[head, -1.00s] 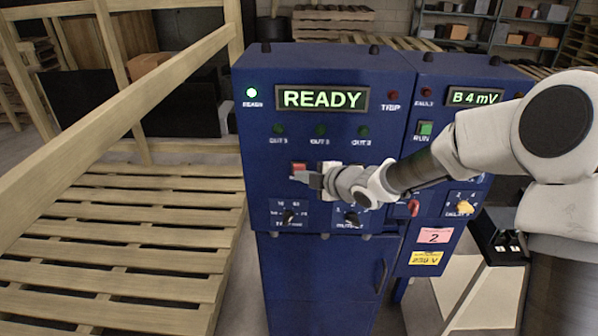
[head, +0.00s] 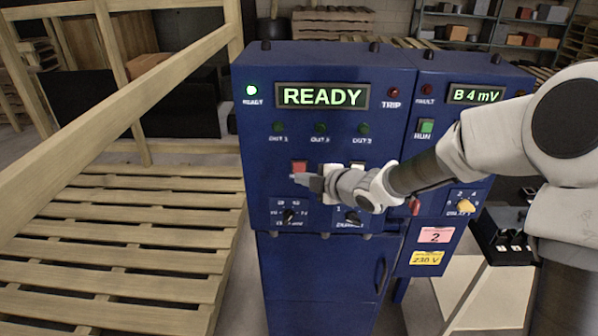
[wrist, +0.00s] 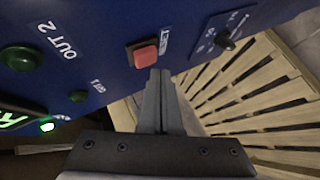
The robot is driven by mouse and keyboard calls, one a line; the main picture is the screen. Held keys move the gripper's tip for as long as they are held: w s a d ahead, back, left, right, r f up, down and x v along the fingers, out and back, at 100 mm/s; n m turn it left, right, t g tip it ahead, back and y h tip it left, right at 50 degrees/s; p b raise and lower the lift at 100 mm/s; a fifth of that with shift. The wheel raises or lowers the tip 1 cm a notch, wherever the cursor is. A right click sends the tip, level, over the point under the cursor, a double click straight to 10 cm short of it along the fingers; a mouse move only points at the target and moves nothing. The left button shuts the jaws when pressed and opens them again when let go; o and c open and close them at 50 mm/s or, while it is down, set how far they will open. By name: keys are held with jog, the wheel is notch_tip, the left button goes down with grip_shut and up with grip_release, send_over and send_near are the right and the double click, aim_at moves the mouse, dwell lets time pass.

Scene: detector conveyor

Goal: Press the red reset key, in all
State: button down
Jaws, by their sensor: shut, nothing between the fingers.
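In the wrist view the red key (wrist: 146,57) stands out from the blue panel, just beyond my fingertips. My gripper (head: 297,177) is shut and empty, its tips at the lower edge of the key in the head view. In the wrist view my gripper (wrist: 160,73) points at the panel beside the key. I cannot tell whether the tips touch it. The display (head: 322,96) reads READY, and the green ready lamp (head: 251,90) is lit.
Two dark rotary knobs (head: 289,216) sit below the key. My arm hides part of the panel to the right. A second blue cabinet (head: 440,150) with a green run key (head: 426,127) stands at right. A wooden pallet frame (head: 120,240) fills the left.

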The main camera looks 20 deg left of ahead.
jog(key=s+b, duration=0.1)
jog(key=s, duration=0.1)
jog(key=s+d+b, duration=0.1)
jog(key=s, duration=0.2)
jog(key=shift+d, duration=0.1)
dwell(0.3)
jog(key=shift+w+d, duration=0.1)
dwell(0.4)
jog(key=s+d+r+m+t+h, duration=0.1)
jog(key=s+d+r+m+h, duration=0.15)
jog(key=d+m+h, duration=0.6)
jog(key=s+d+r+m+t+h, duration=0.1)
jog(key=d+r+m, duration=0.3)
jog(key=d, duration=0.9)
jog(key=s+d+m+g, duration=0.1)
jog(key=s+d+m, duration=0.1)
jog(key=s+m, duration=0.2)
jog(key=s+d+r+m+g, duration=0.1)
jog(key=s+d+m, duration=0.2)
jog(key=s, duration=0.7)
jog(key=s+d+m+g, duration=0.2)
jog(key=s+d+m, duration=0.1)
jog(key=s+m, duration=0.2)
jog(key=s+h, duration=0.1)
jog(key=s, duration=0.1)
jog(key=shift+s+r, duration=0.25)
jog(key=shift+s, duration=0.1)
